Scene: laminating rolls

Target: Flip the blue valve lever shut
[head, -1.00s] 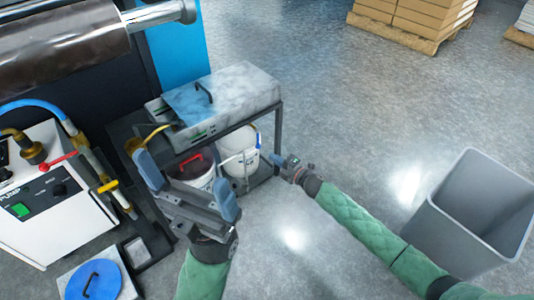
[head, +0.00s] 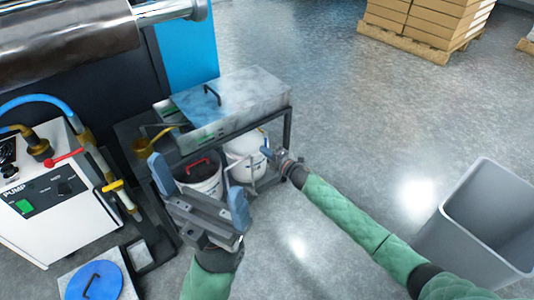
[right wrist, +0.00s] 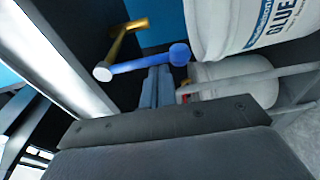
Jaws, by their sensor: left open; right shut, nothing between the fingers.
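The blue valve lever (right wrist: 145,64) shows in the right wrist view as a bar with a round blue knob at its right end and a pale disc at its left end. A brass pipe (right wrist: 124,38) stands beside it. My right gripper (right wrist: 158,82) is shut and empty, with its fingertips right at the lever; I cannot tell whether they touch it. In the head view my right gripper (head: 268,153) is at the right end of the cart, and the lever cannot be made out clearly. My left gripper (head: 199,190) is open and empty, in front of the cart.
The cart carries a metal tray with a lid (head: 232,98). A white glue bucket (head: 243,158) and a bucket with a red handle (head: 200,183) stand beneath. A white pump unit (head: 50,205) is at left, a grey bin (head: 478,215) at right. The floor between is clear.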

